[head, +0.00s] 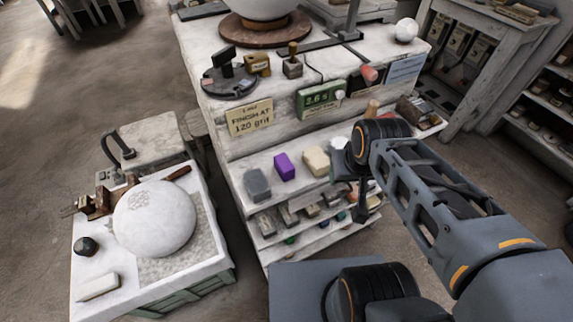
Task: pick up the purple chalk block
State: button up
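The purple chalk block (284,167) stands on the white shelf ledge in the middle of the head view, between a grey block (257,184) on its left and a cream block (316,160) on its right. Nothing touches its visible faces. My gripper (347,177) is at the end of my arm, to the right of the purple block and beyond the cream block, apart from the purple block. My wrist and arm partly hide the gripper, and its fingers are too small and dark to tell whether they are open.
The ledge (238,176) belongs to a white stepped stand. Above it are a sign (250,118), a green display (319,100) and small tools. Lower shelves hold more small blocks. A white sphere (155,218) rests on a low bench at left. Floor is clear at far left.

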aim_at(285, 170)
jog(key=z, duration=0.3)
jog(key=k, duration=0.55)
jog(key=z, duration=1.05)
jog(key=k, duration=0.85)
jog(key=u, duration=1.75)
jog(key=i, duration=1)
